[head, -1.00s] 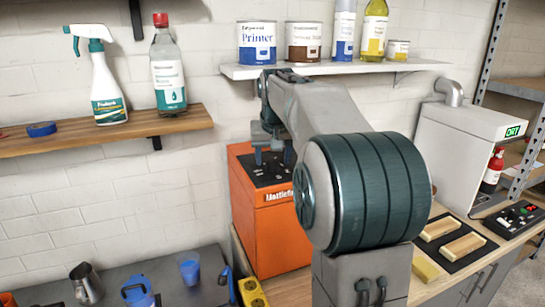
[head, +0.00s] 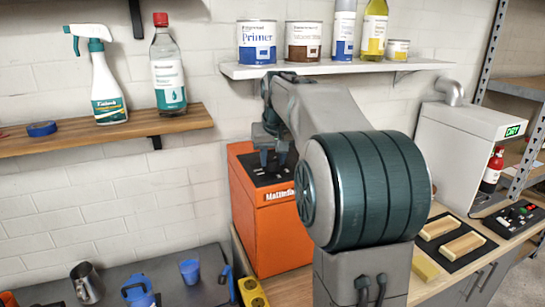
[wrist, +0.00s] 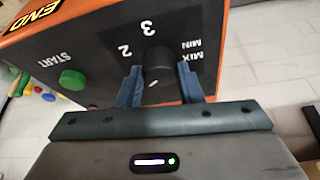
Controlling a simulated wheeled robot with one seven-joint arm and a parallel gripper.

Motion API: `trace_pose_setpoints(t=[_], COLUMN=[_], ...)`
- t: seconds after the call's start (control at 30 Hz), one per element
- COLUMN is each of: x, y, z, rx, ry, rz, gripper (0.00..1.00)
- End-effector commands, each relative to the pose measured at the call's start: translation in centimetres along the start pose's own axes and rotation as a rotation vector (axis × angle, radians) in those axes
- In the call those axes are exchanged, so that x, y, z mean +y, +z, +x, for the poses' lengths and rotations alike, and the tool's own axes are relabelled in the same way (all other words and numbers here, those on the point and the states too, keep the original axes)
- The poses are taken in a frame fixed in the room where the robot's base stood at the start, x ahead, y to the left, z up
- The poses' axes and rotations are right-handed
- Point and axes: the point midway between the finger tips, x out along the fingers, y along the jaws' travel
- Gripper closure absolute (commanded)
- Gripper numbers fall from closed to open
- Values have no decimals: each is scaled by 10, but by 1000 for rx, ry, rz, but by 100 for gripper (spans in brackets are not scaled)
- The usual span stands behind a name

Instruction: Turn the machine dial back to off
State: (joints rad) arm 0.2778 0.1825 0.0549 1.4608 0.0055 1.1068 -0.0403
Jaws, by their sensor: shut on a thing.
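The orange machine (head: 275,235) stands on the bench in the head view, with a black control panel on its top. In the wrist view its panel (wrist: 100,45) fills the upper part, with a black round dial (wrist: 158,62) beside the markings 2, 3 and MIX MIN. A short pale mark shows on the dial's near side; any OFF marking is not visible. My gripper (wrist: 159,72) is shut on the dial, one blue-grey finger on each side. In the head view my gripper (head: 272,155) is over the panel and the dial cannot be made out.
A green START button (wrist: 73,79) is left of the dial in the wrist view. A white shelf (head: 330,68) with cans and bottles hangs above the machine.

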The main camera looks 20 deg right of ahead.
Motion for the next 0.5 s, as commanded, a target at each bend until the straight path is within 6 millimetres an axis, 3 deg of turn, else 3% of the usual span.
trace_pose_setpoints(t=[0.5], x=[4], y=[-2], z=[-1], rx=[3], ry=[-167], rz=[-400], gripper=[90])
